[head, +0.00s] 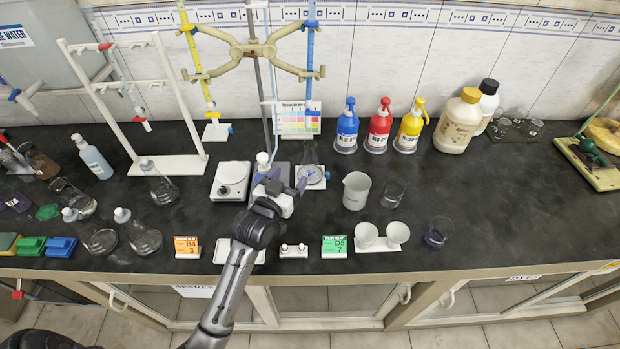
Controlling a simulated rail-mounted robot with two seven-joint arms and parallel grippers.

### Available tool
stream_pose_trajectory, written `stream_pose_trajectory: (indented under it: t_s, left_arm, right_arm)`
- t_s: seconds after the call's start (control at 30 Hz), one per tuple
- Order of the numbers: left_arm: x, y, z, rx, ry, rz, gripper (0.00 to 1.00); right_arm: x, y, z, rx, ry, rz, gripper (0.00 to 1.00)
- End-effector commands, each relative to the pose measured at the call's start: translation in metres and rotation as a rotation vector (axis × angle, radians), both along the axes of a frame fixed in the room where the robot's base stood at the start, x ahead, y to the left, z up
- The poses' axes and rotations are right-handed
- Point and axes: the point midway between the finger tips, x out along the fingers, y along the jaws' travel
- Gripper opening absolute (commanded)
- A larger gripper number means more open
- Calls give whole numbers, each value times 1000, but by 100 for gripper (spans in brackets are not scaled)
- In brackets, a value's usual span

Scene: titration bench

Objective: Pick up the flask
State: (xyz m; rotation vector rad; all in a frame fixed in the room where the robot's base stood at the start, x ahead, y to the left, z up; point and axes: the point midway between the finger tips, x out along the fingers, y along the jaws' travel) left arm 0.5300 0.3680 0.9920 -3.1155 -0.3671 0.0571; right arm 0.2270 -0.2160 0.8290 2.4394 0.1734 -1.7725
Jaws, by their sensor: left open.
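A clear conical flask (311,166) stands upright on a small pale base at the back middle, below the burette stand's right side. My left gripper (284,181) is open, just left of and in front of this flask, with its purple fingertips pointing toward the back. Its right fingertip appears close to the flask; I cannot tell whether they touch. Other stoppered flasks stand to the left: one by the white frame (161,187) and one near the front edge (144,238). My right gripper is not in view.
A balance-like white device (231,180) stands left of the gripper. A beaker (356,191) stands to the right. Blue (347,130), red (379,128) and yellow (410,129) bottles line the back. The burette stand (254,50) rises behind. Bare black bench lies at right.

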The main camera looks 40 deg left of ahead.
Motion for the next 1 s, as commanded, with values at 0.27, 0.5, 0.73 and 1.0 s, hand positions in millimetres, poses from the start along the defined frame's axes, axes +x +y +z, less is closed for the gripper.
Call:
stream_pose_trajectory:
  t_s: [0.27, 0.5, 0.73, 1.0]
  left_arm:
    - [29, 12, -2, 1, -42, 14, 70]
    - [68, 22, -3, -1, -38, 13, 70]
    - [86, 27, -2, 0, -38, 13, 70]
    - [107, 32, -3, 1, -39, 13, 70]
  right_arm:
    - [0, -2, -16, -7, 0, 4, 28]
    - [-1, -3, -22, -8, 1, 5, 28]
    - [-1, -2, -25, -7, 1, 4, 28]
    - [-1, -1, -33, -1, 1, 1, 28]
